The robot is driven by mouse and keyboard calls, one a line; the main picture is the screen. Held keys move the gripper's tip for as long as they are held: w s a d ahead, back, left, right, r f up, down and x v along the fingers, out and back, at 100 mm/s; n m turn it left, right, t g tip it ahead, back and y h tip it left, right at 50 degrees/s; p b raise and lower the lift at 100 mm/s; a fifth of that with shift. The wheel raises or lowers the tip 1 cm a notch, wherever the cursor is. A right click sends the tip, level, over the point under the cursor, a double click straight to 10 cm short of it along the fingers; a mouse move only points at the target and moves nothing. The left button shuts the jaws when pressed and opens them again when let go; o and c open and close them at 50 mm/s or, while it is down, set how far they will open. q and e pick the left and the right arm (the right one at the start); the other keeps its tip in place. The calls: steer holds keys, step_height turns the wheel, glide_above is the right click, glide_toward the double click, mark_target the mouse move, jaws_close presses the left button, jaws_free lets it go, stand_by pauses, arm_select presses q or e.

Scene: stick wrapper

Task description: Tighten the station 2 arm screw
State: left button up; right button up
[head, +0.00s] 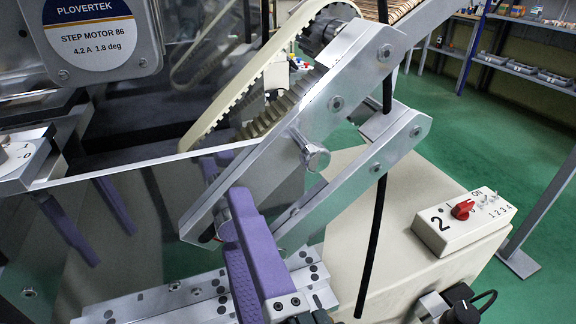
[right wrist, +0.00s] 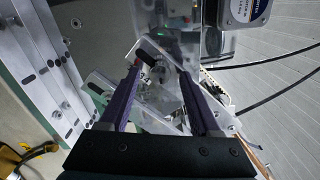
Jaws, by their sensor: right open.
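The station 2 tension arm (head: 345,85) is a slanted silver bar beside a toothed cream belt. A silver screw with a round head (head: 315,156) sticks out of its side; I take this for the arm screw. My right gripper (head: 233,222) has two purple fingers at the arm's lower end, left of and below that screw. Its fingers are apart and hold nothing that I can see. In the right wrist view the fingers (right wrist: 160,76) stand apart, with arm metalwork between and beyond them. Contact cannot be told. My left gripper is not in view.
A control box (head: 462,222) marked 2, with a red knob, sits on a cream housing at right. A step motor (head: 90,35) is at upper left. A shiny plate (head: 130,220) mirrors purple shapes. A black cable (head: 372,250) hangs in front of the housing.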

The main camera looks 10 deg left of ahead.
steer(key=v, duration=1)
steer(key=shift+w, duration=0.1)
